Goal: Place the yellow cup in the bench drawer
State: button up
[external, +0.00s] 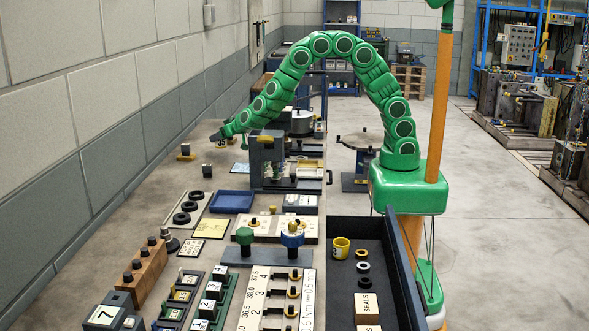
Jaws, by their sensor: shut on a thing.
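The yellow cup (340,248) stands in the open bench drawer (342,311), near its far end. It appears upright, with its open top showing. The dark, long drawer sticks out from the bench's right side. My gripper (217,138) is far from the cup, over the back left of the bench near the wall. It is shut on a small dark block (222,144) with a pale label that seems to read 35. The fingers are small in this view and partly hidden by the arm's end.
In the drawer, several rings (362,267) and boxes marked SEALS (367,302) lie in front of the cup. A dark press (267,160) and blue tray (232,201) stand on the bench. Number blocks and gauge strips crowd its front. Open floor lies to the right.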

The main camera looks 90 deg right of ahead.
aim_at(225, 141)
jog(key=shift+f, duration=1.7)
jog(key=shift+f, duration=0.1)
jog(key=o, duration=1.1)
jog(key=shift+c, duration=0.2)
